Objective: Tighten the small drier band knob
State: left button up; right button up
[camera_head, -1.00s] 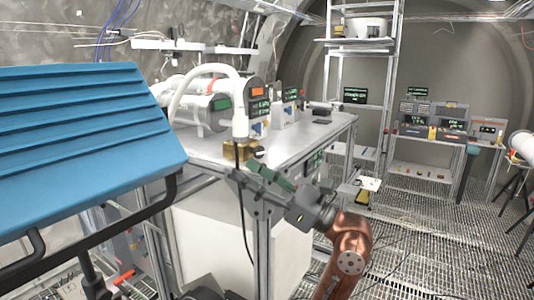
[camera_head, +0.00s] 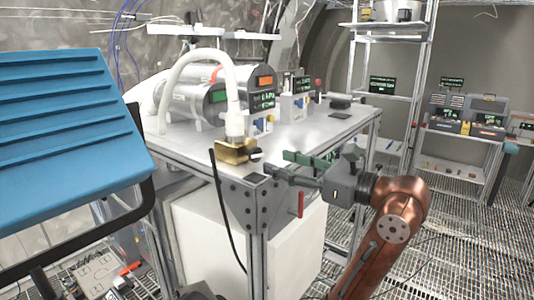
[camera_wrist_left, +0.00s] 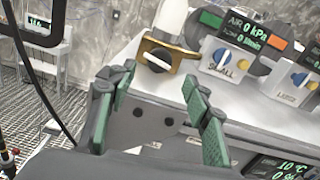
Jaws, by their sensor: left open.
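My left gripper (camera_head: 282,164) is open and empty at the bench's near corner, just right of a brass block (camera_head: 236,150). A dark knob (camera_head: 255,154) sits on that block. In the left wrist view, the block (camera_wrist_left: 178,57) and its black-and-white knob (camera_wrist_left: 157,59) lie just beyond the gap between the green-padded fingers (camera_wrist_left: 155,80), apart from them. A white box marked SMALL (camera_wrist_left: 232,66), with a blue-and-white knob (camera_wrist_left: 221,59), stands right of the block. I cannot tell which knob is the drier band knob. My right gripper is out of view.
A white hose (camera_head: 228,85) rises from the brass block. A box marked LARGE (camera_wrist_left: 292,88) stands farther right on the grey bench (camera_head: 315,128). A blue ribbed case (camera_head: 70,115) fills the left foreground. Shelving (camera_head: 395,90) stands behind the bench.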

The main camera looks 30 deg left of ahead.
aim_at(258, 156)
pick_arm(q)
jog(key=a, duration=0.3)
jog(key=a+p, duration=0.1)
jog(key=a, duration=0.1)
jog(key=shift+w+a+r, duration=0.1)
jog(key=shift+w+a, duration=0.1)
jog(key=shift+a, duration=0.2)
jog(key=shift+a+p, duration=0.3)
jog(key=shift+a, duration=0.25)
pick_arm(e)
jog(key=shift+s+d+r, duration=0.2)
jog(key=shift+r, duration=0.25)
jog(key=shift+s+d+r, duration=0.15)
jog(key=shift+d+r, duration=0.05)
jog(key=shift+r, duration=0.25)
pick_arm(q)
jog(key=shift+c, duration=0.5)
